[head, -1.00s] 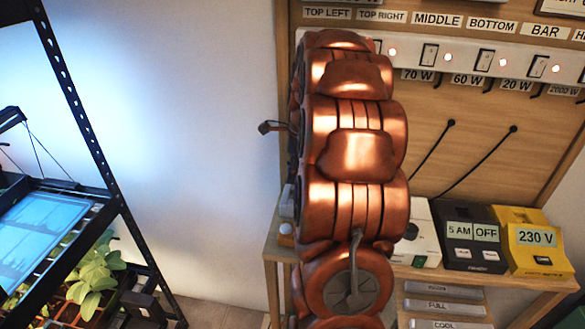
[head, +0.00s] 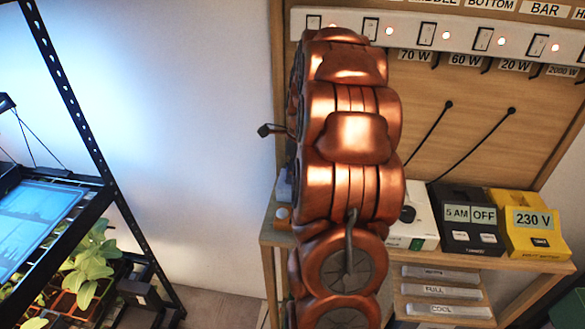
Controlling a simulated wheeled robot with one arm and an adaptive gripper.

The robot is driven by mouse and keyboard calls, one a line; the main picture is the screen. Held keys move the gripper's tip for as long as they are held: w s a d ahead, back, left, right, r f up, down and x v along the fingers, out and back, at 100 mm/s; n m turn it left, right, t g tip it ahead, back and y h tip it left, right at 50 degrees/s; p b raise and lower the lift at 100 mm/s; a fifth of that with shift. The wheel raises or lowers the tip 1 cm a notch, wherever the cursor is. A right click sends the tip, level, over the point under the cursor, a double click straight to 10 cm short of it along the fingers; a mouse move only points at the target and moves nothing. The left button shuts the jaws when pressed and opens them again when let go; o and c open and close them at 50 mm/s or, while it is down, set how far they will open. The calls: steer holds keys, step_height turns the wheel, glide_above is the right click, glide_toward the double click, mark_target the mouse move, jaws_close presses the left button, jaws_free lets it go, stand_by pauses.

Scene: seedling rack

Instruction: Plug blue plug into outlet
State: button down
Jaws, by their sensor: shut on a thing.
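A white strip (head: 400,26) with several dark-framed switches and small red lights runs across the top of the wooden board. It may hold the outlet, but I cannot tell which part is the task's outlet. I see no plug that I can identify as the blue one. My copper arm rises through the middle of the view and covers the left part of the board. My gripper is not visible; the arm hides whatever is at its far end, so I cannot see what it holds.
A wooden shelf (head: 440,258) carries a white box (head: 422,228), a black timer (head: 468,228) reading 5 AM OFF and a yellow 230 V box (head: 535,226). Two black cords cross the wooden board (head: 475,105). A black rack (head: 82,110) with seedlings (head: 92,262) stands left.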

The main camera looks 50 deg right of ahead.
steer(key=shift+f, duration=0.2)
steer(key=c, duration=0.7)
jaws_free()
steer(key=shift+r, duration=0.1)
steer(key=r, duration=0.4)
steer(key=s+r, duration=0.1)
steer(key=r, duration=0.2)
steer(key=shift+d, duration=0.3)
steer(key=shift+r, duration=0.1)
steer(key=shift+a, duration=0.1)
